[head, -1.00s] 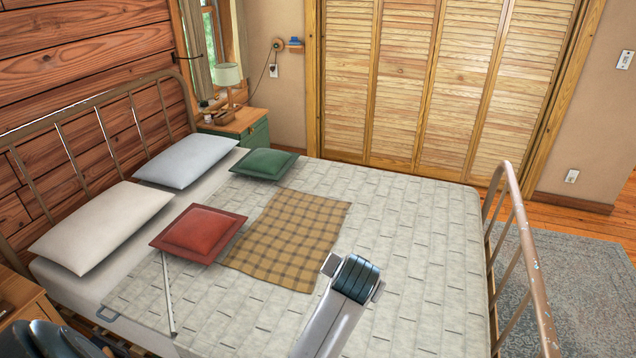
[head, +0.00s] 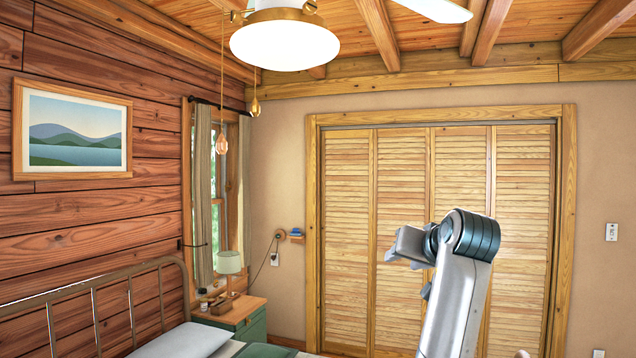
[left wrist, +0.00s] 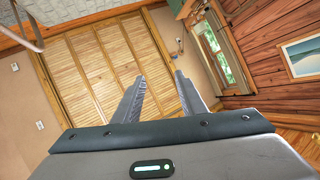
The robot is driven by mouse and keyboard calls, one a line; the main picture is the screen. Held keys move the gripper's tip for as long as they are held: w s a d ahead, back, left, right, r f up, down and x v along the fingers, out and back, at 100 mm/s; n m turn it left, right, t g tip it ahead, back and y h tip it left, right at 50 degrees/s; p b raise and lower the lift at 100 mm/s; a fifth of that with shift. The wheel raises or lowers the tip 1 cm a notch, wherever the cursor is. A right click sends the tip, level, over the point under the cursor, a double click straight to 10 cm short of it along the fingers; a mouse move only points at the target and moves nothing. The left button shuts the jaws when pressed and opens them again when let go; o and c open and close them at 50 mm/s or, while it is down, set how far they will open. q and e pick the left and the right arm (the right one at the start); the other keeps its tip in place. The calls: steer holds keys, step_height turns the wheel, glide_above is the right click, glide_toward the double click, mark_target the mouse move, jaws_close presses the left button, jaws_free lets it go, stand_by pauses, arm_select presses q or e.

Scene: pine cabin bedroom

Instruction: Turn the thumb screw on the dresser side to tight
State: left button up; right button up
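No thumb screw can be made out in either view. A small green cabinet with a wooden top (head: 236,311) stands in the far corner beside the bed in the head view; I cannot tell if it is the dresser. My left gripper (head: 408,246) is raised in front of the louvered doors in the head view, clear of everything. In the left wrist view its two fingers (left wrist: 158,82) are apart with nothing between them. My right gripper is not in view.
The metal bed frame (head: 92,290) and a pillow (head: 184,341) are at lower left. A lamp (head: 229,263) stands on the cabinet. A ceiling light (head: 285,42) hangs above, with pull cords. Louvered doors (head: 400,190) fill the back wall.

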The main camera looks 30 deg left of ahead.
arm_select(q)
steer(key=s+d+r+n+y, duration=0.1)
steer(key=s+r, duration=0.3)
steer(key=r, duration=0.6)
steer(key=s+d+r+n+y, duration=0.1)
steer(key=s+r, duration=0.2)
steer(key=r, duration=0.7)
steer(key=s+d+r+n+y, duration=0.1)
steer(key=s+r, duration=0.3)
steer(key=r, duration=0.5)
steer(key=s+d+r+n+y, duration=0.3)
steer(key=s+r, duration=1.5)
steer(key=r, duration=0.1)
steer(key=shift+n+g, duration=0.4)
